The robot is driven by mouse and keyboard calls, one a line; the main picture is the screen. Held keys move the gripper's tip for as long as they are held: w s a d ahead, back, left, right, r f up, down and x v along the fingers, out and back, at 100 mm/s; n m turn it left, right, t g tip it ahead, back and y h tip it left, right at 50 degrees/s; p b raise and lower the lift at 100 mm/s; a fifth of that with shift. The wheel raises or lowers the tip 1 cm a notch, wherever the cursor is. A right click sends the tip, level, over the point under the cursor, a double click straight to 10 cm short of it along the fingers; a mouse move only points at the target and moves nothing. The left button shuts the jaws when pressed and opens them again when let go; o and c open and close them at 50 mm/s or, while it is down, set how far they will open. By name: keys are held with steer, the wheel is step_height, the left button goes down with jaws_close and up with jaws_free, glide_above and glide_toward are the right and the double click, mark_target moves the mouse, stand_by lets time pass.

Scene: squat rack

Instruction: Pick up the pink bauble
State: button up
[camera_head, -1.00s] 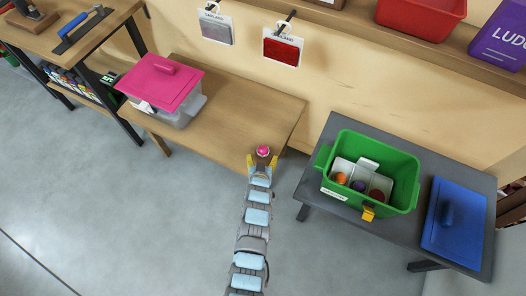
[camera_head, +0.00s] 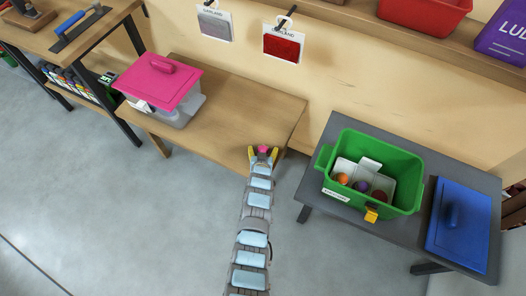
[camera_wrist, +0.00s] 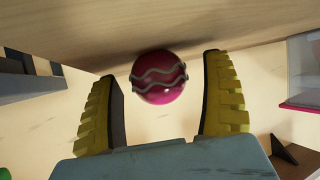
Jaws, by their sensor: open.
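The pink bauble (camera_head: 264,149) rests at the front right corner of the low wooden table. In the wrist view the bauble (camera_wrist: 159,77) is a shiny pink ball with wavy grey bands, close to the wooden surface. My gripper (camera_head: 262,153) is at that table corner, its yellow fingers spread. In the wrist view my gripper (camera_wrist: 160,100) is open. The bauble lies between and slightly beyond the fingertips, with a gap on both sides.
A clear box with a pink lid (camera_head: 160,80) stands on the left of the wooden table (camera_head: 232,110). A green bin (camera_head: 350,150) with several balls and a blue lid (camera_head: 460,225) are on the grey table (camera_head: 320,195). The wooden table's middle is clear.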

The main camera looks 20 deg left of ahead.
steer(key=c, duration=1.1)
steer(key=shift+r, duration=0.1)
